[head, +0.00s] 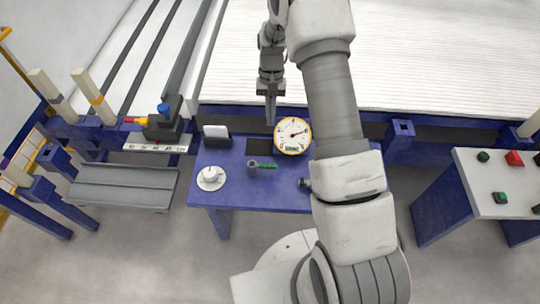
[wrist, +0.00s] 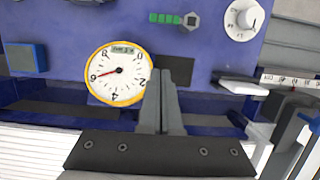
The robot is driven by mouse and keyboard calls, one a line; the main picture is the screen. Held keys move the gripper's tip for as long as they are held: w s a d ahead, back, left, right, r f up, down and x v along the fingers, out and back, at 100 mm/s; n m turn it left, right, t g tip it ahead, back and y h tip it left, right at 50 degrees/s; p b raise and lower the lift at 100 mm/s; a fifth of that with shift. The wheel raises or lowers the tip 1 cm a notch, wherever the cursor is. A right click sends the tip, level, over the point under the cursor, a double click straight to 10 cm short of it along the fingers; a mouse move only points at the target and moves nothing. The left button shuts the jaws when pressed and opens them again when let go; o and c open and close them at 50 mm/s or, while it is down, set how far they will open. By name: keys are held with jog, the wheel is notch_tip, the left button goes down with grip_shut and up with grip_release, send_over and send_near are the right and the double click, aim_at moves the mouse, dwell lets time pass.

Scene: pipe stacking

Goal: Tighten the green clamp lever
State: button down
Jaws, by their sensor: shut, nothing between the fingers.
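The green clamp lever (head: 267,166) extends to the right from a small grey clamp (head: 252,169) on the blue table. In the wrist view the green lever (wrist: 164,18) lies near the top edge, left of the grey hex-ended clamp (wrist: 190,20). My gripper (head: 270,121) points down at the table's back edge, behind the clamp and apart from it. In the wrist view my gripper's fingers (wrist: 162,75) are together and empty, with a gap of blue table between their tips and the lever.
A yellow-rimmed gauge (head: 293,136) stands right of my gripper. A dark pad (head: 260,149) lies behind the clamp. A white round piece (head: 210,177) and a black-and-white block (head: 217,136) are on the left. A control panel (head: 497,181) stands right. Blue tabletop around the lever is clear.

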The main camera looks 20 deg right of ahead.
aim_at(262, 166)
jog(key=shift+d+f, duration=0.1)
jog(key=shift+f, duration=0.5)
jog(key=b+x, duration=0.3)
jog(key=x, duration=0.7)
jog(key=shift+s+f+b, duration=0.15)
jog(key=shift+f+b, duration=0.2)
jog(key=shift+s+a+r, duration=0.2)
jog(key=shift+s+a, duration=0.05)
jog(key=shift+s, duration=0.25)
jog(key=shift+s+a+r, duration=0.2)
jog(key=shift+s, duration=0.3)
jog(key=shift+s+a, duration=0.1)
jog(key=shift+s, duration=0.25)
jog(key=shift+s+a+b, duration=0.15)
jog(key=shift+s+b, duration=0.15)
jog(key=shift+s, duration=0.2)
